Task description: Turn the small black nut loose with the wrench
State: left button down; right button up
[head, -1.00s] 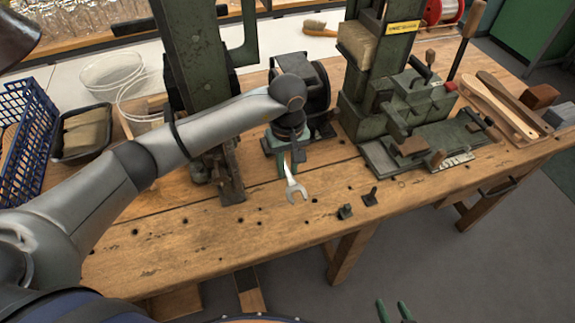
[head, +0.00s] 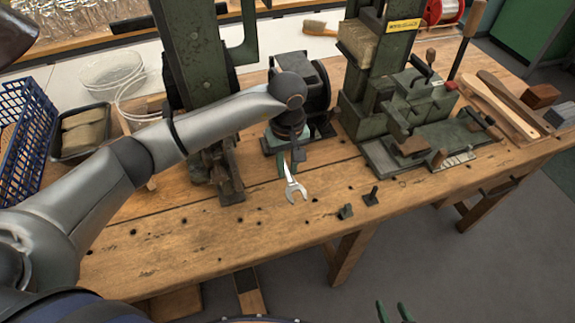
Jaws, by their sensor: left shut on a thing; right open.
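My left gripper (head: 289,165) is shut on a silver open-ended wrench (head: 295,190). The wrench's open jaw points down and toward the front edge, over the wooden bench. A small dark piece with an upright stem (head: 371,197) stands on the bench to the right of the wrench. A small dark green piece (head: 345,211) lies beside it. The wrench jaw is apart from both pieces. I cannot tell which part is the black nut at this size. My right gripper (head: 394,312) shows only its two green fingertips at the bottom edge, open and empty, in front of the bench.
A green machine with a yellow label (head: 405,105) stands right of my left gripper, and a tall green press frame (head: 200,60) stands behind my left arm. A blue crate (head: 27,140) and a tray (head: 80,132) are at left. The bench (head: 235,235) is mostly bare in front.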

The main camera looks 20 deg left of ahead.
pick_arm(q)
jog(key=shift+f+b, duration=0.35)
jog(key=shift+b, duration=0.2)
dwell(0.8)
dwell(1.0)
jog(key=shift+f+b, duration=0.7)
jog(key=shift+b, duration=0.35)
dwell(0.5)
